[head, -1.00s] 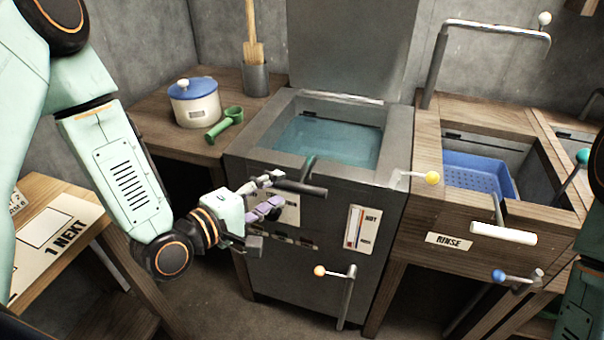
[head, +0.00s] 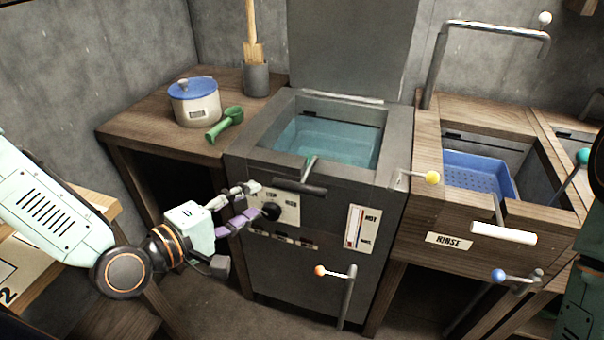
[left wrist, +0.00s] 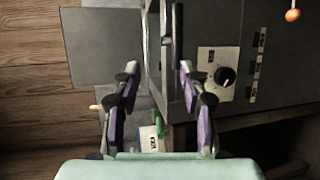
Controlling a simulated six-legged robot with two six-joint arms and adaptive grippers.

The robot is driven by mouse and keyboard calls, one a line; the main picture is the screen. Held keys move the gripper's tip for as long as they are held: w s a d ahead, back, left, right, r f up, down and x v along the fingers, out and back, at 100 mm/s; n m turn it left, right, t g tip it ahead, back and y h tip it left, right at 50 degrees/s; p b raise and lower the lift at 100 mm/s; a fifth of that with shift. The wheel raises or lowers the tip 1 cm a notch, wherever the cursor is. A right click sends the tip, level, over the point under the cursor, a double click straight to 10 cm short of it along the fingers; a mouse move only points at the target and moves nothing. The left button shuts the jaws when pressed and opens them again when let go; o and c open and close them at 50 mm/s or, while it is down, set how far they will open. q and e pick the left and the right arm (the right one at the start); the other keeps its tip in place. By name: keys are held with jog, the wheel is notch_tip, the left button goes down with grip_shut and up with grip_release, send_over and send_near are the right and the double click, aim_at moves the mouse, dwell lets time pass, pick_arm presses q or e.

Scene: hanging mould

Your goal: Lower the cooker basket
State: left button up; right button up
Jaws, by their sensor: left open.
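The dark grey cooker (head: 255,160) stands in the middle, its top open. A clear teal basket (head: 335,142) shows inside it, and the water around it makes its exact depth hard to judge. A dark handle bar (head: 299,187) on a teal stem lies over the cooker's front rim. My left gripper (head: 261,199) is open and empty in front of the cooker, just left of the bar and close to the black dial (head: 270,211). In the left wrist view its two fingers (left wrist: 159,68) are spread, with the dial on the right. My right gripper is not in view.
A wooden side table on the left holds a blue-lidded pot (head: 195,103), a green scoop (head: 225,124) and a utensil holder (head: 256,79). A rinse station with a blue basket (head: 480,177) stands right. An orange-knobbed lever (head: 338,272) and a yellow knob (head: 432,178) project nearby.

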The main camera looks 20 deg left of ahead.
pick_arm(q)
jog(key=shift+s+a+r, duration=0.2)
jog(key=shift+s, duration=0.4)
jog(key=shift+s, duration=0.1)
dwell(0.5)
